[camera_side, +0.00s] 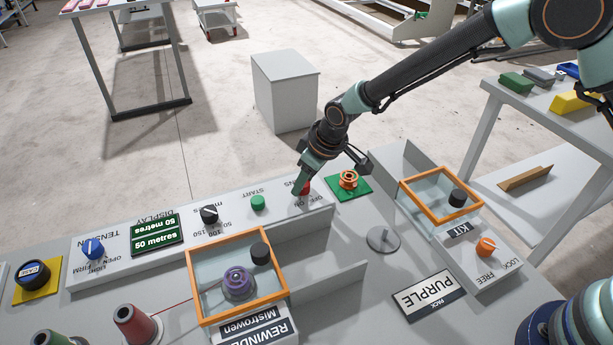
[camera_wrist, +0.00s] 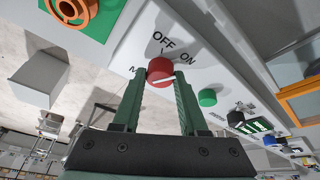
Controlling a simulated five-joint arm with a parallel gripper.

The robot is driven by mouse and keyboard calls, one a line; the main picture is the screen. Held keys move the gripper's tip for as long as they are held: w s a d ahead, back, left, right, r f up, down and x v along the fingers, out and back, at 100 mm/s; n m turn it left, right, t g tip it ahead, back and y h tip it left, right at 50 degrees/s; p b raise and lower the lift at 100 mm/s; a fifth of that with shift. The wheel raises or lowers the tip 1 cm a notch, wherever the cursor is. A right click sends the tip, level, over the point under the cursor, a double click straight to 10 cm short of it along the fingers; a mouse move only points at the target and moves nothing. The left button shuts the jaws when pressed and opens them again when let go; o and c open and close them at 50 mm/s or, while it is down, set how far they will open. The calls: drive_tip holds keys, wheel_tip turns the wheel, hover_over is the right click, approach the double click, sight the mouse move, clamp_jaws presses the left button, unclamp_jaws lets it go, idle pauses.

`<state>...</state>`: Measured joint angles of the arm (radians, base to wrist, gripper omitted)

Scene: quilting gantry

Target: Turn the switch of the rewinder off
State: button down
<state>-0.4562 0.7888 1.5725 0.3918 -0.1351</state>
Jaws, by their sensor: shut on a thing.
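The rewinder's switch is a red round knob (camera_wrist: 160,72) on the grey sloped panel, with OFF and ON printed beside it. The REWINDER label (camera_side: 262,335) is on the front of an orange-framed box.
A green button (camera_side: 258,202), black dial (camera_side: 209,214), green display (camera_side: 156,234) and blue tension dial (camera_side: 93,248) line the panel to the left. An orange spool (camera_side: 348,179) on a green pad stands close right. Orange-rimmed clear covers (camera_side: 238,273) stand in front.

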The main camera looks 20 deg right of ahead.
drive_tip(key=shift+w+d+n, duration=0.1)
drive_tip(key=shift+d+n, duration=0.1)
drive_tip(key=shift+n, duration=0.1)
drive_tip(key=shift+c, duration=2.2)
unclamp_jaws()
drive_tip(key=shift+a+r, duration=0.1)
drive_tip(key=v, duration=1.2)
